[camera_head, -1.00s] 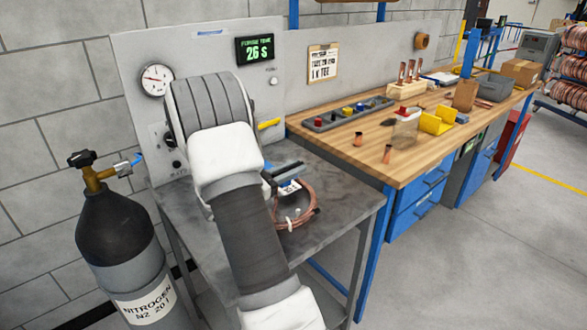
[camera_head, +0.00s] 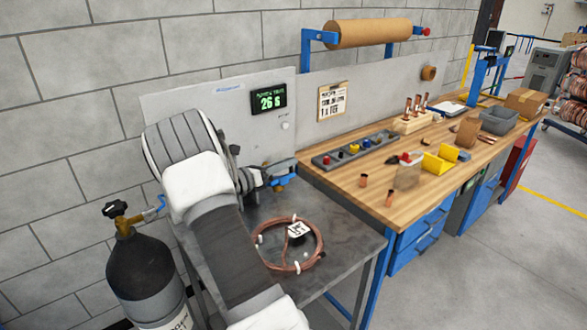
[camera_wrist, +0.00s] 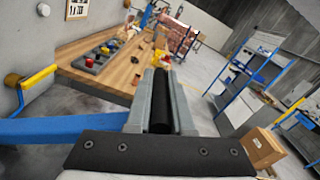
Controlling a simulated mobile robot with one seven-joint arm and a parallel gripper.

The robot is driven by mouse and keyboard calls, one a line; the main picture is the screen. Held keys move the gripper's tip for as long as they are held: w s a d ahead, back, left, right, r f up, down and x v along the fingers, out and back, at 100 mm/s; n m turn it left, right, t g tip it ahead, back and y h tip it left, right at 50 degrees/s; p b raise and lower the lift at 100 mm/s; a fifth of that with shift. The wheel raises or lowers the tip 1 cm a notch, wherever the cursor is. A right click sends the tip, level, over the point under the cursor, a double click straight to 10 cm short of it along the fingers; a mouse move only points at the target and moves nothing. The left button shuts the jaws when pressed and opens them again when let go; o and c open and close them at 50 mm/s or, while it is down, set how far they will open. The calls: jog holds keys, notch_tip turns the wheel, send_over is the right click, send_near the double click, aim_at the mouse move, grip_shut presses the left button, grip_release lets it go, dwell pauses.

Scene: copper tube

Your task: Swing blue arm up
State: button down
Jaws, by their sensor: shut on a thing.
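My gripper (camera_head: 281,172) is above the back of the grey metal table, beside the upright grey panel. In the wrist view, its fingers (camera_wrist: 161,100) are closed around a black cylindrical grip (camera_wrist: 161,108). The blue arm (camera_wrist: 60,130) runs level from the left edge to the gripper, where the grip appears to belong to it. In the head view, only a short part of the blue arm (camera_head: 284,181) shows by my gripper; my arm hides the rest.
A copper coil (camera_head: 268,262) with a tag lies on the grey table (camera_head: 340,248). A nitrogen cylinder (camera_head: 150,265) stands at left. The wooden bench (camera_head: 345,178) at right holds a tool tray and copper fittings. A yellow handle (camera_wrist: 40,77) sticks out from the panel.

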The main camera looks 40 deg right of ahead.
jog(key=w+d+r+n+p, duration=0.1)
jog(key=w+r, duration=0.3)
jog(key=w, duration=0.4)
jog(key=w+r+n+p, duration=0.3)
jog(key=w+r+p, duration=0.1)
jog(key=w, duration=0.4)
jog(key=shift+w+d+r+p, duration=0.15)
jog(key=shift+d+r+p, duration=0.2)
jog(key=shift+r, duration=0.15)
jog(key=shift+w, duration=0.1)
jog(key=c, duration=0.8)
grip_release()
jog(key=w+a+b, duration=0.2)
jog(key=a+b, duration=0.1)
jog(key=a, duration=1.4)
jog(key=shift+a, duration=0.15)
